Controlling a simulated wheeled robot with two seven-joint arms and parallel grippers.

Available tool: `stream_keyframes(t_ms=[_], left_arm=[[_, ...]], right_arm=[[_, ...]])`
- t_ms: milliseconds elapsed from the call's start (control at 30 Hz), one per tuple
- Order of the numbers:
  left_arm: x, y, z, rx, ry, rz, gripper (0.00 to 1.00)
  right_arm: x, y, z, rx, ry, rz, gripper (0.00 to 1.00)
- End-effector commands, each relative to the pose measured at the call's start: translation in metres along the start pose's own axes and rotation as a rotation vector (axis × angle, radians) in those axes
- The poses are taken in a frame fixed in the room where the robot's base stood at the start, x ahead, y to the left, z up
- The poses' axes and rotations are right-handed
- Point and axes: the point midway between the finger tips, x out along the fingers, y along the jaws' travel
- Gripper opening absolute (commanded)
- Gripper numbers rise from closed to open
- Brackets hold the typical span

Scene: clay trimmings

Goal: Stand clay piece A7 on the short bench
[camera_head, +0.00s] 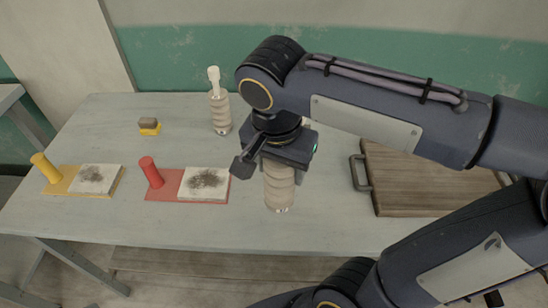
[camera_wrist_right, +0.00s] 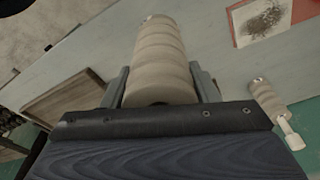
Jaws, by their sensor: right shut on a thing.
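My right gripper (camera_head: 280,172) is shut on a ribbed beige clay piece (camera_head: 279,192) and holds it roughly upright, its lower end pointing down over the grey-blue bench (camera_head: 190,222). Whether its lower end touches the bench top I cannot tell. In the right wrist view the held clay piece (camera_wrist_right: 157,62) sits between the two fingers. No label is readable, so I cannot confirm that it is A7. A second ribbed clay piece (camera_head: 221,114) with a white tool sticking up from it stands farther back; it also shows in the wrist view (camera_wrist_right: 268,98). My left gripper is not in view.
A red board (camera_head: 185,196) with a red cylinder and a yellow board (camera_head: 60,187) with a yellow cylinder each carry a speckled white tile. A small brown-and-yellow block (camera_head: 149,126) lies behind. A wooden board with handles (camera_head: 425,185) is at right. Another table edge (camera_head: 10,97) shows far left.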

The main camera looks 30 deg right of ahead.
Motion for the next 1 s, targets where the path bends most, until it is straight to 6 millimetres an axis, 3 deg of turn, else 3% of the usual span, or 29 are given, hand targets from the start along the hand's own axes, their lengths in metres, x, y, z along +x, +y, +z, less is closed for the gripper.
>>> stream_keyframes(t_ms=[300, 400, 533, 833, 1000], left_arm=[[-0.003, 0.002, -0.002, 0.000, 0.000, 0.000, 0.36], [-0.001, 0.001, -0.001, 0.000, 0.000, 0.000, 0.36], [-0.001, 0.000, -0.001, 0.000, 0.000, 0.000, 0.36], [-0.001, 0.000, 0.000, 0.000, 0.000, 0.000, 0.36], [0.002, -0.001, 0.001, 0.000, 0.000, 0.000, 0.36]], right_arm=[[0.042, -0.033, -0.062, 0.002, -0.003, 0.003, 0.12], [0.065, -0.040, -0.073, 0.000, -0.003, 0.004, 0.12], [0.085, -0.047, -0.084, -0.001, -0.002, 0.002, 0.12], [0.108, -0.055, -0.096, -0.002, -0.002, 0.001, 0.12], [0.132, -0.055, -0.093, -0.003, -0.001, 0.000, 0.12]])
